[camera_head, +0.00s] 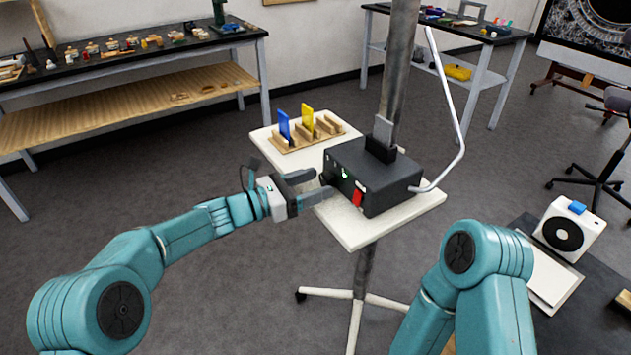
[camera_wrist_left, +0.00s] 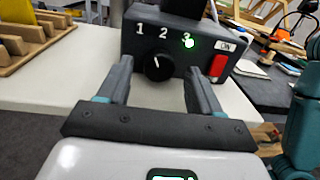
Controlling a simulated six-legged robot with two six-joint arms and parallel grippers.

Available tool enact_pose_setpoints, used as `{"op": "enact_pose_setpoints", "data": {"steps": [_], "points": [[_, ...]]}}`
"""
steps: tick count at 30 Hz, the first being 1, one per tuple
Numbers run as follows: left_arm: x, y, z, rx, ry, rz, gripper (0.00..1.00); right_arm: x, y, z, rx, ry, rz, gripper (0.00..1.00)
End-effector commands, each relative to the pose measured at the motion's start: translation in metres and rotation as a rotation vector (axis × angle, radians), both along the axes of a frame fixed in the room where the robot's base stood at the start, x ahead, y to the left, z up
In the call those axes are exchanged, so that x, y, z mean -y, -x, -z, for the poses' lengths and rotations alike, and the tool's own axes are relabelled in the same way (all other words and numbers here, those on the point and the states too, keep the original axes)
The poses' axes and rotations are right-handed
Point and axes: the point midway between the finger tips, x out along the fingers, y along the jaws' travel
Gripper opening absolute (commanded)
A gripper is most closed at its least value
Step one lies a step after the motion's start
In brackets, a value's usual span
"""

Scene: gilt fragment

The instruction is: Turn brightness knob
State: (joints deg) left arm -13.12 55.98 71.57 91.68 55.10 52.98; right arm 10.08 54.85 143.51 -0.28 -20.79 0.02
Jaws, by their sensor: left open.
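A black box (camera_head: 375,178) stands on a small white table (camera_head: 365,232). In the left wrist view its front shows a round black brightness knob (camera_wrist_left: 158,67) with a white pointer mark, under the numbers 1, 2 and 3. A green light glows at the 3, and a red switch (camera_wrist_left: 218,66) marked ON is to the right. My left gripper (camera_head: 315,186) is open in front of the box. In the left wrist view its fingers (camera_wrist_left: 158,82) are on either side of the knob, apart from it. My right arm shows at the lower right, but its gripper is not visible.
A wooden rack (camera_head: 305,135) with a blue and a yellow plate stands behind the box on the same table. A metal pole and a bent rod rise at the box. A white device (camera_head: 568,229) sits on a dark table at right. Open floor surrounds the stand.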

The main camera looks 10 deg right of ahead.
Motion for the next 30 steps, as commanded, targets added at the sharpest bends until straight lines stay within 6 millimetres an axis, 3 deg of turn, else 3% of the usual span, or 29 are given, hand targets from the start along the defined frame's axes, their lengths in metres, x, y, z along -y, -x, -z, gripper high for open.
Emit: {"op": "enact_pose_setpoints", "data": {"steps": [4,12,18,22,30], "points": [[0.009,-0.003,0.0,0.0,0.0,-0.002,0.65,0.0,0.0,-0.001,0.0,0.0,0.0,0.43],[0.009,-0.004,0.001,0.0,-0.001,-0.004,0.65,0.0,0.0,-0.001,0.0,0.0,0.0,0.43],[0.009,-0.004,0.001,0.0,-0.001,-0.004,0.09,0.0,0.0,-0.001,0.0,0.0,0.0,0.43],[0.009,-0.004,0.002,0.013,-0.005,-0.004,0.09,0.0,0.0,0.003,0.0,0.0,0.0,0.43],[0.009,-0.003,0.005,0.272,-0.096,-0.004,0.09,0.0,0.0,0.043,0.0,0.0,0.0,0.43]]}}
